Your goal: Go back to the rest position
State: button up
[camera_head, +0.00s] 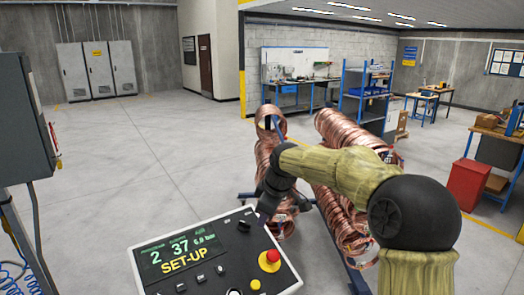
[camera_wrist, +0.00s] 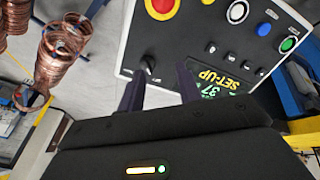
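A white-edged control panel (camera_head: 215,255) with a black face stands low in front of me. Its display (camera_head: 180,255) reads "SET-UP" in yellow, with green figures above. A red mushroom button on a yellow base (camera_head: 270,260) sits at its right. In the wrist view the panel (camera_wrist: 195,50) is upside down. In the head view my gripper is at the panel's upper right edge, partly hidden.
Copper tube coils (camera_head: 345,150) hang on a rack behind my arm; coils (camera_wrist: 62,50) also show at left in the wrist view. A grey cabinet (camera_head: 25,115) stands at far left. A red bin (camera_head: 467,184) is at right. The floor at left is clear.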

jog(key=s+d+f+m+h, duration=0.1)
jog(key=s+d+f+m, duration=0.3)
jog(key=s, duration=0.5)
jog(key=s+d+f+m, duration=0.5)
jog(key=s, duration=0.4)
jog(key=s+d+f+m+g+h, duration=0.1)
jog(key=s+d+f+m, duration=0.3)
jog(key=s, duration=0.5)
jog(key=shift+d+f+m+h+b, duration=0.3)
jog(key=shift+d+f+m+b, duration=0.1)
jog(key=shift+d+f, duration=0.3)
